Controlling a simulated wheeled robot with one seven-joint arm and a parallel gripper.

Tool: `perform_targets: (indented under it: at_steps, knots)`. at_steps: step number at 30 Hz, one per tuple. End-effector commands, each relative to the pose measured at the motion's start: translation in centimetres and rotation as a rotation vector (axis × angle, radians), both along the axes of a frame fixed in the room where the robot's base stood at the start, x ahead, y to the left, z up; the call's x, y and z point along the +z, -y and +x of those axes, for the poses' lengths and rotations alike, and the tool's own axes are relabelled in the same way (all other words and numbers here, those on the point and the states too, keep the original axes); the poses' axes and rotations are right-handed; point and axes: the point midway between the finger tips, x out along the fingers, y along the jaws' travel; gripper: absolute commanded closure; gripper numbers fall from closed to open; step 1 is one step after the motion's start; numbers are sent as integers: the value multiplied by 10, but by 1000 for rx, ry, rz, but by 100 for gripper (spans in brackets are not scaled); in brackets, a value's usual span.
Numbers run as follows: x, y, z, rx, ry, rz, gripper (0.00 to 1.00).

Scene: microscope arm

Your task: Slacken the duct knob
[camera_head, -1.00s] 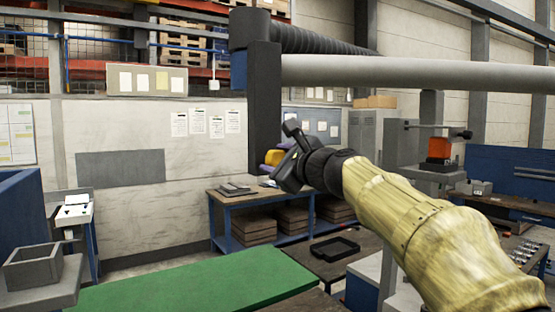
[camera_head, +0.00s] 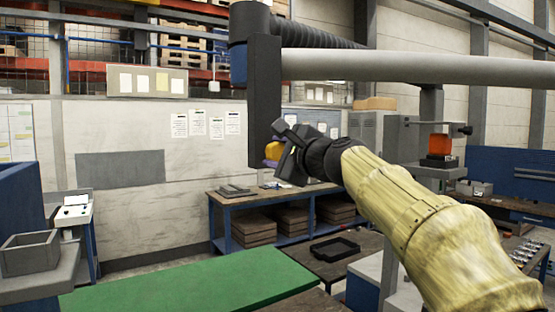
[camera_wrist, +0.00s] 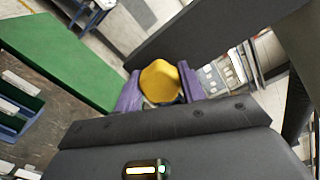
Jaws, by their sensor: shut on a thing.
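The yellow duct knob (camera_head: 278,151) sits beside the lower end of the dark upright duct arm (camera_head: 264,100), which hangs from an overhead joint. In the wrist view the knob (camera_wrist: 160,82) lies between my gripper's two purple fingers. My gripper (camera_wrist: 160,88) is shut on it, one finger on each side. In the head view my gripper (camera_head: 275,158) reaches the knob from the right, its dark body tilted. It hides part of the knob there.
A grey pipe (camera_head: 420,73) and a black corrugated hose (camera_head: 325,38) run to the right above my arm. A green-topped table (camera_head: 190,281) lies below. A workbench with boxes (camera_head: 270,196) stands behind. An orange object (camera_head: 439,145) rests on a stand at right.

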Motion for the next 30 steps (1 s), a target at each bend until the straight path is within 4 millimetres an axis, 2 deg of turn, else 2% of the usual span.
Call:
perform_targets:
  at_steps: [30]
  knots:
    - [-7, 0, 1, 1, 525, -782, 83]
